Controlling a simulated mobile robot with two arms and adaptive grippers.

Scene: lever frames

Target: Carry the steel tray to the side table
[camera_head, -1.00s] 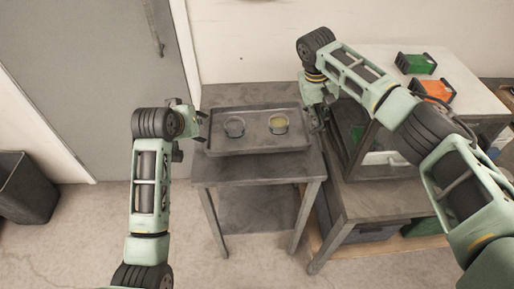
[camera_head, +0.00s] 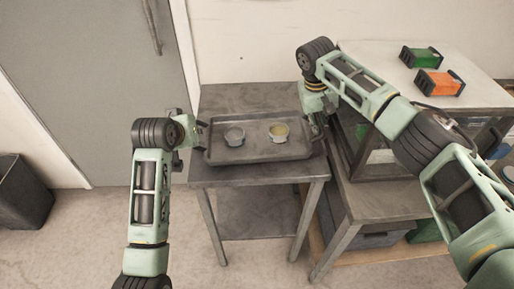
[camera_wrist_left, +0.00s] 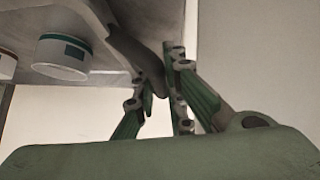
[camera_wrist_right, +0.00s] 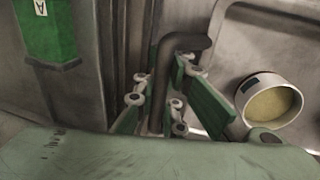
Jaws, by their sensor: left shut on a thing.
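The dark steel tray (camera_head: 258,153) is level over the grey metal table (camera_head: 228,98) in the middle. It carries a grey-looking cup (camera_head: 234,136) and a cup with yellowish contents (camera_head: 279,132), both upright. My left gripper (camera_head: 198,132) is shut on the handle at the tray's left end; its fingers flank the handle in the left wrist view (camera_wrist_left: 155,85).
A second bench (camera_head: 380,200) stands close on the right, with a glass-sided case under a pale top. A green box (camera_head: 421,57) and an orange box (camera_head: 439,83) lie on that top. A dark bin (camera_head: 22,195) stands at the left, beside a grey door (camera_head: 95,80). The floor in front is open.

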